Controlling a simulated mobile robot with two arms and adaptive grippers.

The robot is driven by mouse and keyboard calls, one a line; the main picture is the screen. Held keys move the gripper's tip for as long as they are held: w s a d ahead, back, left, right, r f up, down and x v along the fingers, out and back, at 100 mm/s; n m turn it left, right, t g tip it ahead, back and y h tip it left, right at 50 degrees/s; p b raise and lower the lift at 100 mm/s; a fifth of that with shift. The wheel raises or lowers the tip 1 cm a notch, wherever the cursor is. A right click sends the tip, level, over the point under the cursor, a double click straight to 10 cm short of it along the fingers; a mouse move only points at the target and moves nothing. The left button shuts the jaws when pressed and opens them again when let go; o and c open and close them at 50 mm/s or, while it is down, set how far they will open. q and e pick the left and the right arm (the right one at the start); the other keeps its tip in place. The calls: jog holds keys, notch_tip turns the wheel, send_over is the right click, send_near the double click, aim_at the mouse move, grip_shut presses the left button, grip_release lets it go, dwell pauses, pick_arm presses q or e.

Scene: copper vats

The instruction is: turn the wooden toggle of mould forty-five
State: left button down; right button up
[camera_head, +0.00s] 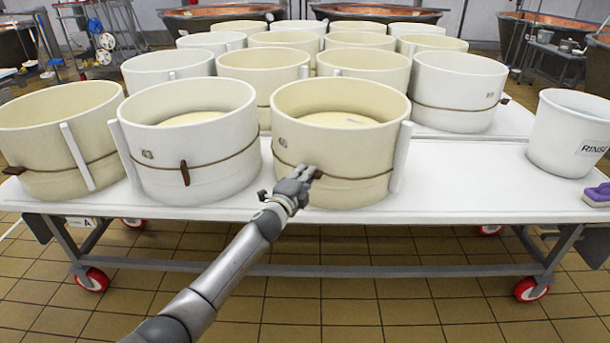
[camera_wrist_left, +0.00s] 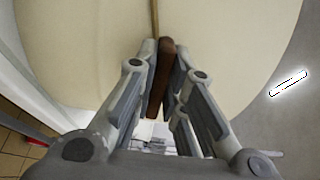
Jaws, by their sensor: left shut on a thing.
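A cream mould (camera_head: 340,160) stands at the front of the white table, with a brown cord around it and a small label too small to read surely. Its dark wooden toggle (camera_head: 318,174) sits on the cord, pointing to the side. My left gripper (camera_head: 304,173) reaches the mould's front wall and covers part of the toggle. In the left wrist view, the toggle (camera_wrist_left: 163,62) is between the two fingers of the gripper (camera_wrist_left: 160,82), which is shut on it. The cord runs on from the toggle along the mould wall (camera_wrist_left: 220,50). My right gripper is out of view.
A white mould (camera_head: 190,150) with an upright toggle (camera_head: 185,173) stands close on the left. Several more moulds fill the table behind. A white rinse bucket (camera_head: 568,135) and a purple sponge (camera_head: 597,195) are at the right. The table front (camera_head: 470,200) is clear.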

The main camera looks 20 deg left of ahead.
pick_arm(q)
jog(key=c, duration=1.5)
grip_release()
jog(key=shift+s, duration=0.1)
jog(key=s+a, duration=0.1)
jog(key=s, duration=1)
jog(key=shift+s+a, duration=0.15)
jog(key=shift+s, duration=0.25)
jog(key=shift+f, duration=0.1)
